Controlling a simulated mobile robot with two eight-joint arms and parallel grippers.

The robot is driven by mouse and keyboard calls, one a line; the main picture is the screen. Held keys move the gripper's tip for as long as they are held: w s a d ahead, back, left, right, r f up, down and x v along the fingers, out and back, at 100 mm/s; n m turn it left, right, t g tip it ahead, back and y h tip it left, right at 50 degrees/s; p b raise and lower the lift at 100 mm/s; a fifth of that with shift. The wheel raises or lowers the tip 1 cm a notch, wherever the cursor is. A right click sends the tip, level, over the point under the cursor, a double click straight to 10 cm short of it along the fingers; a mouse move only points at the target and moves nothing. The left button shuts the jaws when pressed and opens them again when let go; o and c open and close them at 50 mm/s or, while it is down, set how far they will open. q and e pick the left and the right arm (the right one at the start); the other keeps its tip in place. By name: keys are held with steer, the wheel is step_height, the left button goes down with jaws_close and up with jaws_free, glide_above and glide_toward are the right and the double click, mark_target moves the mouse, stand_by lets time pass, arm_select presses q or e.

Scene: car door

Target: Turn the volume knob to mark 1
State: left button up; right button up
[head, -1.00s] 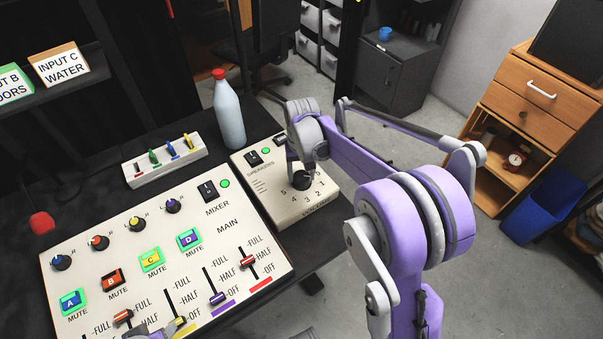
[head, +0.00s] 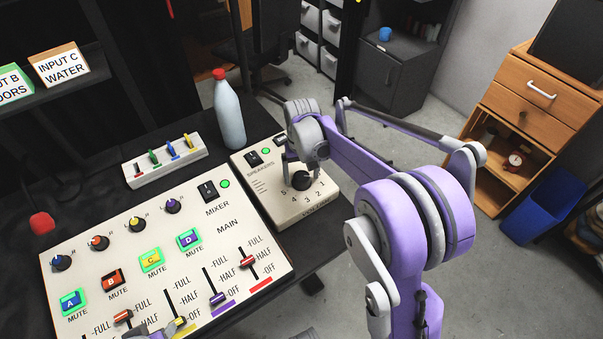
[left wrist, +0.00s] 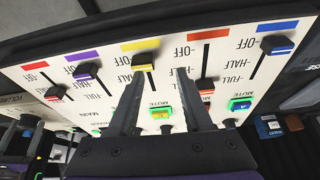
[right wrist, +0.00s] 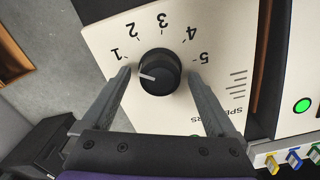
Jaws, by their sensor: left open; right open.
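The black volume knob (head: 302,180) sits on the cream speakers box, with marks 1 to 5 around it. In the right wrist view the knob (right wrist: 160,72) has a white pointer line directed left, close to mark 1 and slightly below its numeral. My right gripper (right wrist: 159,74) is open, with one finger on each side of the knob and gaps between fingers and knob. It also shows above the knob in the head view (head: 301,160). My left gripper (left wrist: 166,72) is open and empty over the mixer's sliders.
The mixer panel (head: 218,245) with knobs, mute buttons and sliders lies left of the speakers box (head: 285,210). A bottle with a red cap (head: 229,115) and a small box with coloured switches (head: 165,160) stand behind.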

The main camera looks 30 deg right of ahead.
mark_target(301, 177)
arm_select(q)
steer(key=shift+w+r+p, duration=0.1)
steer(key=shift+r+p, duration=0.4)
steer(key=shift+r, duration=0.05)
arm_select(e)
step_height(301, 177, up, 11)
steer(key=shift+f, duration=0.1)
arm_select(q)
step_height(301, 177, up, 7)
steer(key=w+p, duration=0.1)
steer(key=p, duration=0.4)
steer(key=shift+w+f+p, duration=0.2)
steer(key=shift+w+p, duration=0.05)
steer(key=shift+p, duration=0.15)
arm_select(e)
steer(key=s+a+n+t, duration=0.1)
steer(key=s+a, duration=0.4)
steer(key=s, duration=0.5)
steer(key=s+a+n+t, duration=0.2)
steer(key=s+a+t, duration=0.2)
steer(key=s, duration=0.7)
steer(key=shift+s+a+f, duration=0.15)
steer(key=shift+a, duration=0.5)
